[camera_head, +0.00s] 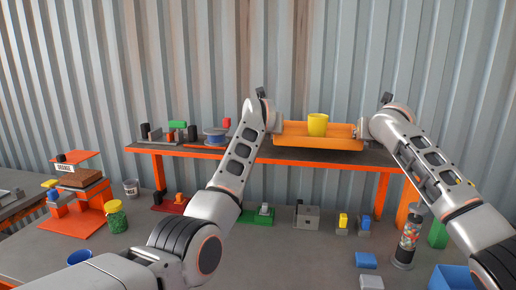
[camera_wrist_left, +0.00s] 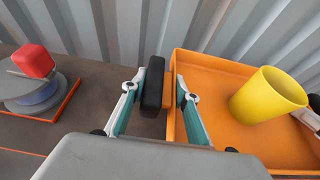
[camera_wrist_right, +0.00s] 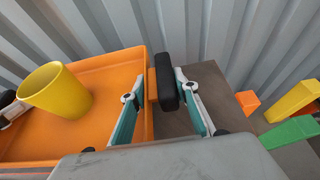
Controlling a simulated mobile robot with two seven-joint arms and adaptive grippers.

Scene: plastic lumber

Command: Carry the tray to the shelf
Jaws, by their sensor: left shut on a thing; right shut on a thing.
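The orange tray (camera_head: 318,144) is level at the raised shelf (camera_head: 205,152), toward its right part; I cannot tell if it rests on the surface. A yellow cup (camera_head: 317,124) stands upright inside it. My left gripper (camera_wrist_left: 158,88) is shut on the tray's left handle, a black grip (camera_wrist_left: 153,84). My right gripper (camera_wrist_right: 158,88) is shut on the right black handle (camera_wrist_right: 166,80). In the head view, my wrists hide most of both grippers. The tray also shows in the left wrist view (camera_wrist_left: 205,72) and right wrist view (camera_wrist_right: 118,72).
A blue spool (camera_head: 215,135) with a red piece on it and a green block (camera_head: 178,124) stand on the shelf, left of the tray. A corrugated wall (camera_head: 330,60) rises behind. Below, the workbench (camera_head: 290,250) holds small fixtures and a bead-filled jar (camera_head: 408,238).

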